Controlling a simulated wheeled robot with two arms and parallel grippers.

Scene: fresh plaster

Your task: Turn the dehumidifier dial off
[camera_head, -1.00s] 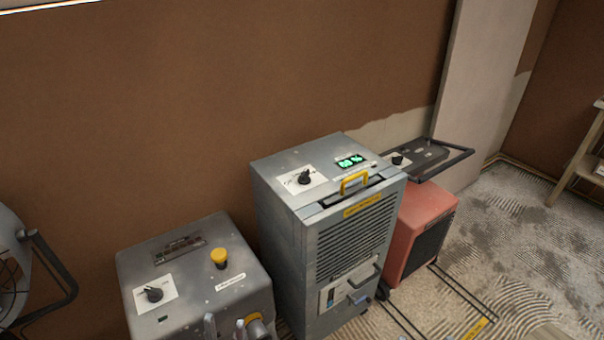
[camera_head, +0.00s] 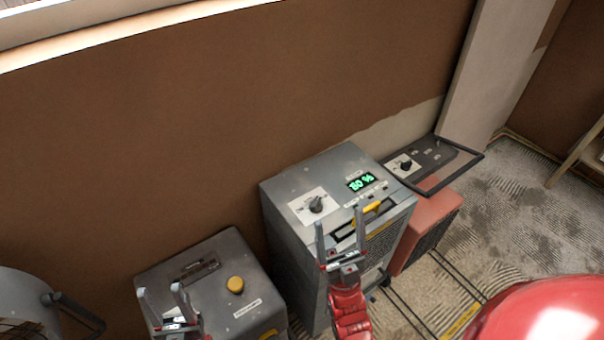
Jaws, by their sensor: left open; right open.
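The tall grey dehumidifier (camera_head: 290,250) stands against the brown wall, with a lit green percent display (camera_head: 361,182) on its top. Its black dial (camera_head: 317,204) sits on a white label, left of the display. The dial's exact pointer direction is too small to tell. My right gripper (camera_head: 340,220) is open and empty, its fingers pointing up the picture over the unit's front top edge. Its left fingertip is just below the dial, apparently not touching it. My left gripper (camera_head: 160,292) is open and empty in front of the lower grey box, hiding that box's dial.
The lower grey box (camera_head: 222,263) with a yellow button (camera_head: 235,285) stands left of the dehumidifier. A yellow handle (camera_head: 372,209) is at the dehumidifier's front top. A red machine (camera_head: 437,215) with a black-knobbed panel (camera_head: 432,158) and frame is close on the right.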

